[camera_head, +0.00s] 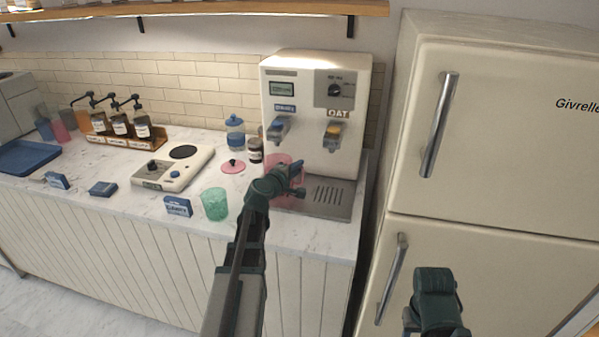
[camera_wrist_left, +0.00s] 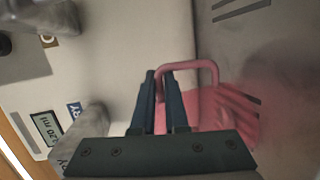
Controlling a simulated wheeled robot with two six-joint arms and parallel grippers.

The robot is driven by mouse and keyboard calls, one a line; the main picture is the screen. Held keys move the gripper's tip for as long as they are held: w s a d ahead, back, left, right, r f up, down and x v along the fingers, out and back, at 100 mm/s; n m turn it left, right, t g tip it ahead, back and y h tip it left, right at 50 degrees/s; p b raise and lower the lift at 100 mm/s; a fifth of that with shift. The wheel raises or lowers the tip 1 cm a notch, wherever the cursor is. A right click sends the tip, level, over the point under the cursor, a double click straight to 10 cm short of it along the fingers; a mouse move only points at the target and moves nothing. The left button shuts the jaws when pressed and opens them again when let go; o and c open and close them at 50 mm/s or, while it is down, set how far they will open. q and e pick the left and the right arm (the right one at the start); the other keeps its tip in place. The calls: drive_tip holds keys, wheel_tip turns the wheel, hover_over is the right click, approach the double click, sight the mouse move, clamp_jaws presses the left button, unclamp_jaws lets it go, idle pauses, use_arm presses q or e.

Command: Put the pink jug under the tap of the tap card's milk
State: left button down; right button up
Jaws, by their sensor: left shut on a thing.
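The pink jug (camera_head: 283,161) is at the front left of the milk machine (camera_head: 272,85), below its left tap (camera_head: 278,130). My left gripper (camera_head: 296,172) is shut on it and partly covers it. In the left wrist view the fingers (camera_wrist_left: 162,95) close at the handle of the translucent pink jug (camera_wrist_left: 235,112). I cannot tell whether the jug touches the drip tray (camera_head: 330,198). The right tap (camera_head: 333,135) has an OAT label; the left tap's blue label is only partly readable.
A green cup (camera_head: 214,204) stands left of my left arm. The fridge (camera_head: 490,130) is close on the right. My right arm (camera_head: 437,300) is in front of it.

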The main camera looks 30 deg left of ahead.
use_arm(q)
drive_tip(key=shift+f, duration=0.1)
drive_tip(key=c, duration=0.9)
unclamp_jaws()
drive_tip(key=shift+c, duration=0.2)
drive_tip(key=shift+r, duration=0.35)
drive_tip(key=p+v, duration=0.2)
drive_tip(key=v, duration=1)
drive_tip(key=shift+s+f, duration=0.1)
drive_tip(key=shift+f, duration=0.1)
